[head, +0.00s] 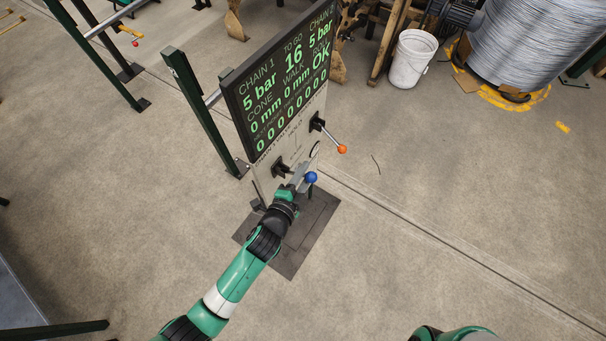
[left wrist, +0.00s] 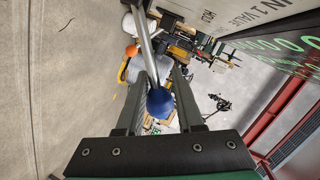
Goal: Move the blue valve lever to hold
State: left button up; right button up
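The blue valve lever's ball knob (head: 312,178) is at the lower part of the panel, beside its black valve body (head: 280,168). In the left wrist view the blue knob (left wrist: 160,102) sits between the two fingers of my left gripper (left wrist: 160,85), with its silver rod (left wrist: 145,40) running up and away. In the head view my left gripper (head: 301,180) is right at the knob and partly hides the lever. Whether the fingers press on the knob I cannot tell. My right gripper is out of view.
An orange-knobbed lever (head: 342,148) is on the same panel, up and right. The display (head: 285,85) above reads 5 bar for both chains, TO GO 16 and OK. A green post (head: 205,110) stands left. A bucket (head: 408,58) and wire coil (head: 520,45) stand behind; the floor right is clear.

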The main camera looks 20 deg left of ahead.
pick_arm(q)
jog(key=shift+o, duration=0.5)
jog(key=shift+w+d, duration=0.1)
jog(key=shift+s+f, duration=0.1)
jog(key=shift+s, duration=0.1)
jog(key=p+v, duration=0.2)
jog(key=v, duration=0.9)
jog(key=shift+p, duration=0.3)
